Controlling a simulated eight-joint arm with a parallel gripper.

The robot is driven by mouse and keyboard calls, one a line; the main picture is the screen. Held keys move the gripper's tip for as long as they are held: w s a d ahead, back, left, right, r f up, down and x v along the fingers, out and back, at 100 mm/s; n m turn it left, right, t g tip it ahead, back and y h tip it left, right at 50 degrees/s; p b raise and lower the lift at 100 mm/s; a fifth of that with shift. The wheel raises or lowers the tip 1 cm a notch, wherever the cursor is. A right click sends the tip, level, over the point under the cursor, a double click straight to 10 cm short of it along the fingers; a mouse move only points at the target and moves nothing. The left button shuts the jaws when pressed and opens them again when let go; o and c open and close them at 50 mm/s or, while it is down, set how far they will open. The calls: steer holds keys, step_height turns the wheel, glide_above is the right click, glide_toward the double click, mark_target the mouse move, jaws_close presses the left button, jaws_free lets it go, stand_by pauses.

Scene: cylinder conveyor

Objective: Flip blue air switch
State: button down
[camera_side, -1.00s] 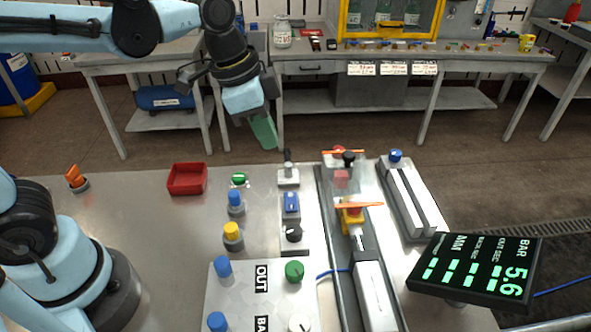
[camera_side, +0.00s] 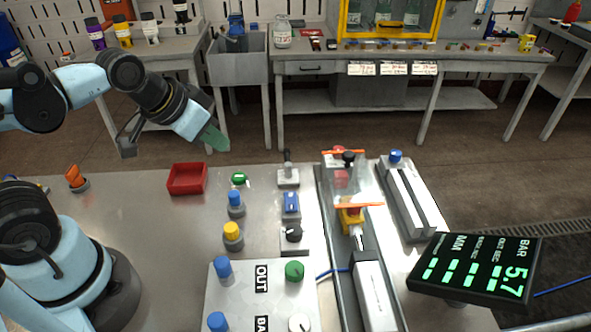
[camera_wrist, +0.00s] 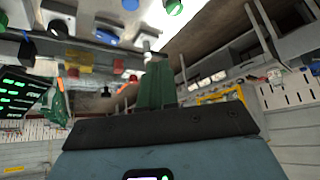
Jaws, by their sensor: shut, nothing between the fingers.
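The blue air switch (camera_side: 291,205) is a small blue rocker on a grey block in the middle of the metal table, above a black knob (camera_side: 294,233). I cannot tell which way it is tipped. My gripper (camera_side: 214,138) has green fingers and is shut and empty. It hangs in the air up and left of the switch in the side view, beyond the red tray, and touches nothing. In the wrist view the green fingers (camera_wrist: 157,85) show close together, with the table tilted overhead.
A red tray (camera_side: 187,178) lies at left. Blue (camera_side: 236,204) and yellow (camera_side: 233,236) knobs and a green button (camera_side: 239,179) stand left of the switch. A lever valve (camera_side: 288,175) stands above it. A conveyor with a clear orange-edged guard (camera_side: 357,180) runs along its right.

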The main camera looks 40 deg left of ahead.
steer(key=c, duration=1.7)
jaws_free()
steer(key=shift+s+a+f, duration=0.15)
steer(key=shift+a, duration=0.05)
steer(key=shift+o, duration=1.3)
steer(key=shift+n, duration=0.4)
steer(key=o, duration=0.6)
steer(key=w+d+n+g, duration=0.1)
steer(key=w+d+r+n+g, duration=0.1)
steer(key=w+d+n, duration=0.1)
steer(key=w+d+n+g, duration=0.1)
steer(key=d, duration=0.1)
steer(key=shift+w+d+r, duration=0.15)
steer(key=shift+r, duration=0.2)
steer(key=shift+c, duration=0.2)
steer(key=n+g, duration=0.4)
steer(key=n, duration=0.1)
glide_toward(291, 201)
step_height(291, 201, down, 8)
steer(key=shift+d+f, duration=0.1)
steer(key=shift+c, duration=0.4)
